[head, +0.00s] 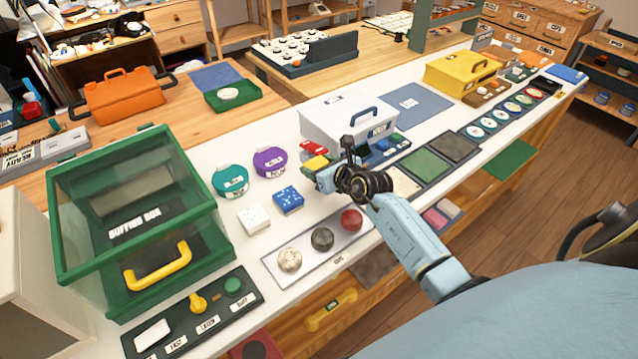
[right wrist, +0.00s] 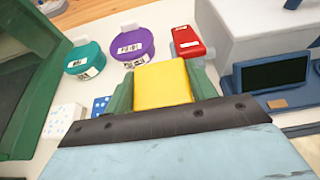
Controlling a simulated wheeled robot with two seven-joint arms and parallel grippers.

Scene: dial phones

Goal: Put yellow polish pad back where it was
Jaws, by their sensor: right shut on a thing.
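The yellow polish pad (head: 315,162) is a small yellow block, held above the white counter. In the right wrist view the yellow pad (right wrist: 163,83) sits between the green fingers of my right gripper (right wrist: 163,92). My left gripper is not in view.
The white case (head: 347,116) stands behind the tray. Teal (head: 230,181) and purple (head: 270,162) round containers and white (head: 253,218) and blue (head: 288,200) blocks are to the left. The green buffing box (head: 130,220) stands farther left. Three balls lie on a white strip (head: 335,256) in front.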

